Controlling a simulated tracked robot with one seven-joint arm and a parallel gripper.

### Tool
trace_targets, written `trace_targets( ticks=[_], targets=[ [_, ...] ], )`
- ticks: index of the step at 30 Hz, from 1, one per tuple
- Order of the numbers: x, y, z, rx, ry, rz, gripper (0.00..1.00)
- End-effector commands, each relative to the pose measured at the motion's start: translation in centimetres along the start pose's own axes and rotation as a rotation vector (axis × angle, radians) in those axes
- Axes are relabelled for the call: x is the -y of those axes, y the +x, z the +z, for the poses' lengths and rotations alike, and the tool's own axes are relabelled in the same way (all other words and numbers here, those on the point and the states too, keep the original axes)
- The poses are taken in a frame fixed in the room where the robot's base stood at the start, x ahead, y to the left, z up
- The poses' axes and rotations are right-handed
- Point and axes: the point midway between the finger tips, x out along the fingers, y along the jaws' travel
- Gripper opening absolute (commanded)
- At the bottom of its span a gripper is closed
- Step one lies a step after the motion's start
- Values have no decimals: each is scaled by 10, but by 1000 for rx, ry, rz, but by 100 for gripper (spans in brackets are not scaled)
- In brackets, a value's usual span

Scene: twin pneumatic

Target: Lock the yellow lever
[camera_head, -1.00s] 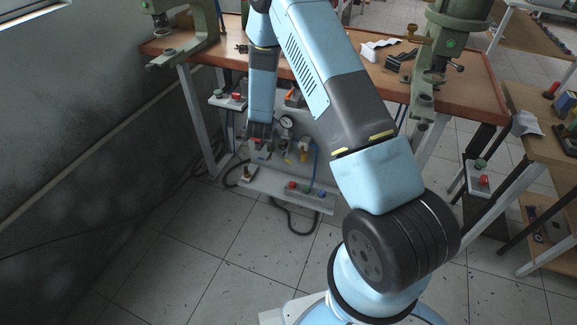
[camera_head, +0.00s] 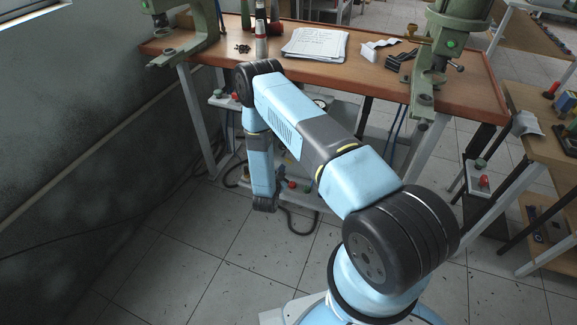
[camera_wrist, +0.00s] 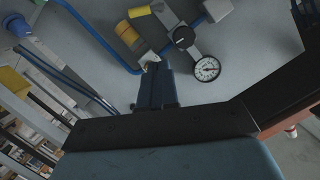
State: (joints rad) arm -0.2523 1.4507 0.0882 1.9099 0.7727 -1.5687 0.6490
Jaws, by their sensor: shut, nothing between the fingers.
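In the wrist view my gripper (camera_wrist: 155,88) is shut and empty, its dark fingers together in front of the grey panel (camera_wrist: 265,40). Two yellow parts show just beyond the fingertips, up and left: a rounded one (camera_wrist: 126,32) and a flat one (camera_wrist: 139,12). I cannot tell which is the lever. The fingertips look close to a small metal fitting below these parts; contact cannot be judged. A black knob (camera_wrist: 183,36) and a white dial gauge (camera_wrist: 207,69) sit to the right. In the head view my arm hides the yellow parts and my gripper.
A blue tube (camera_wrist: 97,38) runs past the fittings. A blue knob (camera_wrist: 17,25) and a yellow block (camera_wrist: 12,82) are at the left. In the head view a wooden bench (camera_head: 375,82) with papers (camera_head: 314,43) stands above the panel. Floor in front is clear.

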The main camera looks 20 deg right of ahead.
Motion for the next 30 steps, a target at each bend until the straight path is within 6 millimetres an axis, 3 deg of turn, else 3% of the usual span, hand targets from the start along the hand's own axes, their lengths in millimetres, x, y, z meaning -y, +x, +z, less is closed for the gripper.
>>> trace_targets(
  ticks=[7,21,26,30],
  targets=[
    [-28,-13,15,-45,-15,-9,0],
    [-32,-14,16,-53,-17,-11,0],
    [-32,-4,16,-53,-16,-11,0],
    [-32,16,14,-55,-17,-10,0]
  ],
)
